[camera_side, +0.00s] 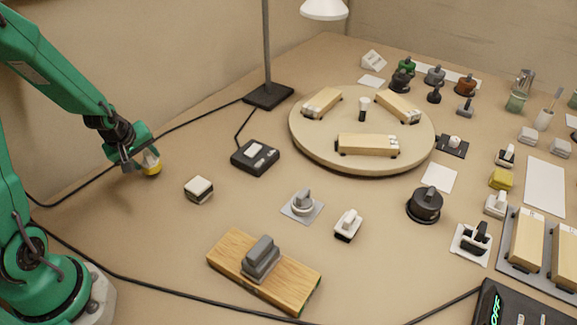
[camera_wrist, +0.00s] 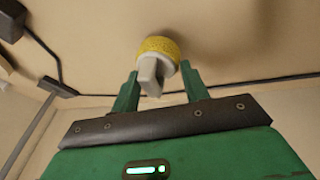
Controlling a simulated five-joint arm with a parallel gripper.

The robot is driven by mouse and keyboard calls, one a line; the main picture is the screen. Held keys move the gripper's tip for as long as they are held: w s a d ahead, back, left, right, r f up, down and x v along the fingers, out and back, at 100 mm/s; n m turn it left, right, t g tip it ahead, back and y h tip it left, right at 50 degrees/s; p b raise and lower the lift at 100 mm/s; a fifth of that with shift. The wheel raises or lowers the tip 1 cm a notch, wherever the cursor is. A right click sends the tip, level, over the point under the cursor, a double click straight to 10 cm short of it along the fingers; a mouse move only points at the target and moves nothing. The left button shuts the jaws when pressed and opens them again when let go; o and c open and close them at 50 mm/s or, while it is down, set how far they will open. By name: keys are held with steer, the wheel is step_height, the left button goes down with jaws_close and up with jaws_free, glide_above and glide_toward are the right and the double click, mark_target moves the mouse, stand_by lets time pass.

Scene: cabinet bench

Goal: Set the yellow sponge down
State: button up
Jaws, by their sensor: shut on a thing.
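The yellow sponge (camera_wrist: 160,45) is round, with a white collar and a grey-white grip, and shows at the top middle of the wrist view. My gripper (camera_wrist: 160,86) is shut on that grip, one green finger on either side. In the side view the sponge (camera_side: 153,169) hangs yellow side down below my gripper (camera_side: 142,160), at the left of the bench. My fingers partly hide it there. I cannot tell whether its underside touches the bench.
A small white-topped block (camera_side: 199,189) and a black box (camera_side: 255,157) lie to the right of my gripper. A black cable (camera_side: 188,118) runs behind it along the wall, past a lamp base (camera_side: 268,96). A yellow block (camera_side: 501,178) lies far right. Bare bench surrounds my gripper.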

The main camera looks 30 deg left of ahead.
steer(key=shift+f, duration=1.1)
steer(key=shift+f, duration=0.1)
steer(key=o, duration=1)
steer(key=shift+r, duration=0.25)
steer(key=shift+v, duration=5.85)
